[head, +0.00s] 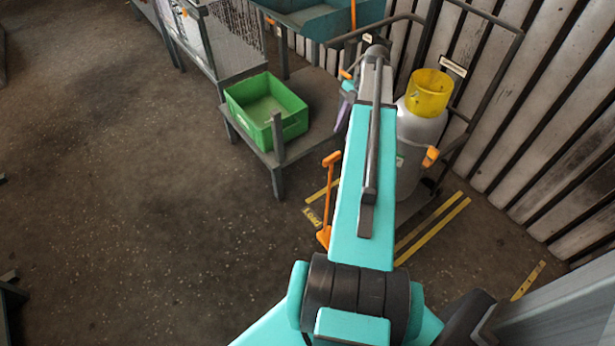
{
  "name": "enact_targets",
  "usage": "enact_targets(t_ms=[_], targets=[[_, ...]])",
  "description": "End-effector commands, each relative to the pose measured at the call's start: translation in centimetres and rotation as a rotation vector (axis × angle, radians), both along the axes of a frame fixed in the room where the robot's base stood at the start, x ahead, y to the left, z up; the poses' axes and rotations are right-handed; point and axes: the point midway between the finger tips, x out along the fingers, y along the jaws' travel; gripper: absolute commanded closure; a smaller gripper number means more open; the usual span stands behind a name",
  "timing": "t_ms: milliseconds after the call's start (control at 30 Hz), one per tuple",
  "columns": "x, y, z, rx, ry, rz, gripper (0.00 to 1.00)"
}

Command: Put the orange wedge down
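No orange piece here can be named the wedge with certainty. A small orange piece (346,74) shows just left of the far end of my arm, above a purple-grey part. An upright orange rod with a crosspiece on top and a wider orange foot (324,236) stands on the floor left of my forearm. Another orange piece (431,156) is at the front of the white cylinder. My arm reaches away towards the back, and its forearm and wrist hide most of my gripper. Its fingers and anything between them cannot be made out.
A green open crate (262,100) sits on a low grey table (318,92). The white cylinder (421,135), with a yellow collar (429,90), stands in a dark-framed cart by the corrugated wall. Yellow lines mark the floor there. The floor at left is clear.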

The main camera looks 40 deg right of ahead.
Motion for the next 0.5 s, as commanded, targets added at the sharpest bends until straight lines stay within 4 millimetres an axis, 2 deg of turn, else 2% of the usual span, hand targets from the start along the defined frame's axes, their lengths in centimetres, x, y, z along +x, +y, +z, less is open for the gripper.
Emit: enact_targets(t_ms=[167, 267, 500], targets=[[0.2, 0.6, -0.5, 0.001, 0.012, -0.011, 0.67], [0.7, 1.9, -1.6, 0.002, 0.040, -0.039, 0.67], [2.2, 7.3, -6.3, -0.006, 0.159, -0.171, 0.67]])
